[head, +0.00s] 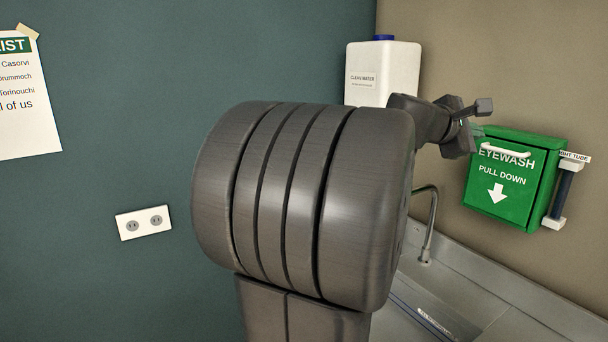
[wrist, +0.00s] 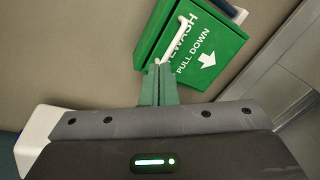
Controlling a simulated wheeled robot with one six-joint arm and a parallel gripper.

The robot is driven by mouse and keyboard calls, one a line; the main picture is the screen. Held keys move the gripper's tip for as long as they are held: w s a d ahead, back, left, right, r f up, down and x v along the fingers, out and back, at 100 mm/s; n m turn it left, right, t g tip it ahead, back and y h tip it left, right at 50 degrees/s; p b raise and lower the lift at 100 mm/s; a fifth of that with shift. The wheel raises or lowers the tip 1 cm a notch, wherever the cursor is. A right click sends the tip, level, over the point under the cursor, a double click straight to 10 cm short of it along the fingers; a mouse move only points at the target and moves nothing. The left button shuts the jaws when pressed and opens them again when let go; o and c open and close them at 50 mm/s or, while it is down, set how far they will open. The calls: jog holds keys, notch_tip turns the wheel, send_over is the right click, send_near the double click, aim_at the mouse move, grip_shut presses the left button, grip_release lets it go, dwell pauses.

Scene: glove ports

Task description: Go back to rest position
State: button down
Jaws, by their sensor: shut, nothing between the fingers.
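The green eyewash box (head: 512,178) is on the tan wall at the right, with a white handle and a "PULL DOWN" arrow on its front. Its front is closed as far as I can see. My gripper (head: 478,130) is at the end of my dark arm, up and to the left of the box. In the wrist view my gripper (wrist: 158,70) has its fingers together and empty, pointing toward the box (wrist: 195,45). The fingertips overlap the picture of the handle's lower end; I cannot tell whether they touch it.
A white clean-water jug (head: 384,72) with a blue cap stands behind my arm. A tap (head: 431,225) rises from the metal sink (head: 470,285) below. A light tube (head: 563,190) is right of the box. A socket (head: 143,222) and a paper list (head: 22,100) are on the teal wall.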

jog(key=shift+w+d+r+n+p, duration=0.35)
jog(key=shift+d+r+n, duration=0.2)
jog(key=shift+n, duration=0.25)
jog(key=shift+s, duration=0.1)
